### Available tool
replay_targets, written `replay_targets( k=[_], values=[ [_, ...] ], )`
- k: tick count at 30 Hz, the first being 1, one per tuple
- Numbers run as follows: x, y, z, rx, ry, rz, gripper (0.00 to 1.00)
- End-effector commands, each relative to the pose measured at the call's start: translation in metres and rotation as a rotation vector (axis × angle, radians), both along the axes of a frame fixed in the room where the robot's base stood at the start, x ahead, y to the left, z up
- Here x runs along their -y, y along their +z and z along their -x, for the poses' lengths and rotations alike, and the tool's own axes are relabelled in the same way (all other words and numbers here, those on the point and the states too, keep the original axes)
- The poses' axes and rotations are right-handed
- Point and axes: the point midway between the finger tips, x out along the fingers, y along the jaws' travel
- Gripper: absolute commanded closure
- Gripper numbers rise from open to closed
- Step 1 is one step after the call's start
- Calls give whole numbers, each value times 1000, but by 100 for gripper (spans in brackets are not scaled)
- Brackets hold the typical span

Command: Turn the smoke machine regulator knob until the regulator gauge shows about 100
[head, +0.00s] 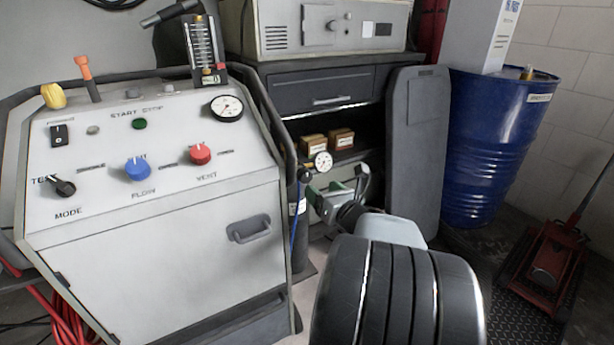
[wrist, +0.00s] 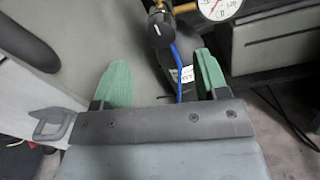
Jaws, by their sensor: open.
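The regulator gauge (head: 323,160) is a small white dial beside the smoke machine (head: 160,250), too small to read in the head view. In the wrist view the gauge (wrist: 217,7) is cut off by the top edge, and its reading cannot be told. The black regulator knob (wrist: 161,30) sits left of the gauge, by a brass fitting (wrist: 184,8). It also shows in the head view (head: 305,175). My gripper (head: 338,194) has green pads and is open and empty. In the wrist view the knob is beyond the gap between the fingertips (wrist: 163,78), apart from them.
A blue hose (wrist: 178,72) runs down from the regulator past a dark cylinder (head: 298,210). The smoke machine's panel has its own gauge (head: 226,108) and several knobs. A drawer cabinet (head: 320,90) stands behind, with a blue drum (head: 490,145) at right.

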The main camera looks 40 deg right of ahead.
Motion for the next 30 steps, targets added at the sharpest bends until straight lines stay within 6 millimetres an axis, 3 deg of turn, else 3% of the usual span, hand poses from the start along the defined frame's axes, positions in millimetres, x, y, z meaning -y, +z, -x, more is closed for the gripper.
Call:
replay_targets(
  k=[6,12,18,28,30],
  values=[
    [4,-3,-41,0,1,0,33],
    [7,-3,-65,0,-2,-1,33],
    [9,-2,-76,-1,-4,-2,33],
    [9,-1,-78,0,-4,-1,33],
    [9,-1,-78,0,-4,-1,39]
  ],
)
